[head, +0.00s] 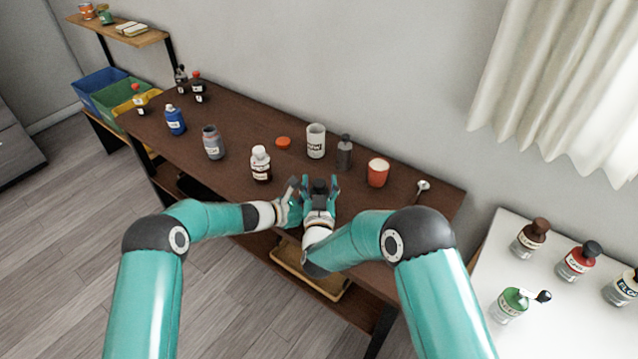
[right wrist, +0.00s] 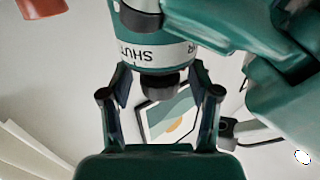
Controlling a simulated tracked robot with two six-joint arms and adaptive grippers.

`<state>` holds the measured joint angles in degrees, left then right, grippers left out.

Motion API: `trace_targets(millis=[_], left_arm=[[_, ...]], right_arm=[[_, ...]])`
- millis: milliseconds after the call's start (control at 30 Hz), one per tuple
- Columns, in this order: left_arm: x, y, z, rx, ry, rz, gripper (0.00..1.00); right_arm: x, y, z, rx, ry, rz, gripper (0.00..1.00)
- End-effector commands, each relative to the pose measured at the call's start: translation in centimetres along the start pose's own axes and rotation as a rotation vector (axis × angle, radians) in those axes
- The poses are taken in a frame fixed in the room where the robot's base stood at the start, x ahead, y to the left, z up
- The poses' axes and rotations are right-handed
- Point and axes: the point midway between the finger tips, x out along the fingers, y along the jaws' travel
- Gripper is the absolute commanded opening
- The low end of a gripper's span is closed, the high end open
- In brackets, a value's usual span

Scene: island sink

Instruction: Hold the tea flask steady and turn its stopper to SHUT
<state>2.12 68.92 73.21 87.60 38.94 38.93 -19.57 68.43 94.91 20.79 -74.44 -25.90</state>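The tea flask (right wrist: 150,18) is teal with a pale lettered band and shows upside down in the right wrist view. The word SHUT and part of another word, ending in R, are on the band (right wrist: 150,53). Its dark stopper (right wrist: 163,86) lies between the fingers of my right gripper (right wrist: 160,78), with gaps on both sides. In the head view the right gripper (head: 320,188) hides most of the flask. My left gripper (head: 293,198) is beside it; in the right wrist view its finger (right wrist: 215,25) lies against the flask body. Its other finger is hard to make out.
A metal spoon-like thing (head: 422,187) is near the table's right end.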

Motion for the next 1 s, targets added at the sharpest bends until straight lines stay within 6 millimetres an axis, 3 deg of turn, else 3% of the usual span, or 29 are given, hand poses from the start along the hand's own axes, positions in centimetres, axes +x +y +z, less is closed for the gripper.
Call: trace_targets(millis=[33,300,367,1000], left_arm=[[0.00,-0.01,-0.02,0.000,0.000,0.000,0.19],[0.00,-0.01,-0.03,0.000,0.000,0.000,0.19],[0.00,0.00,-0.03,0.000,0.000,0.000,0.19],[0.01,-0.07,-0.04,0.000,0.000,-0.002,0.19]], right_arm=[[-0.01,-0.01,-0.01,0.000,0.000,0.000,0.52],[-0.02,-0.01,-0.03,0.000,0.000,0.000,0.07],[-0.02,-0.01,-0.03,0.001,0.001,0.000,0.00],[0.05,0.08,-0.12,0.001,0.005,-0.260,0.00]])
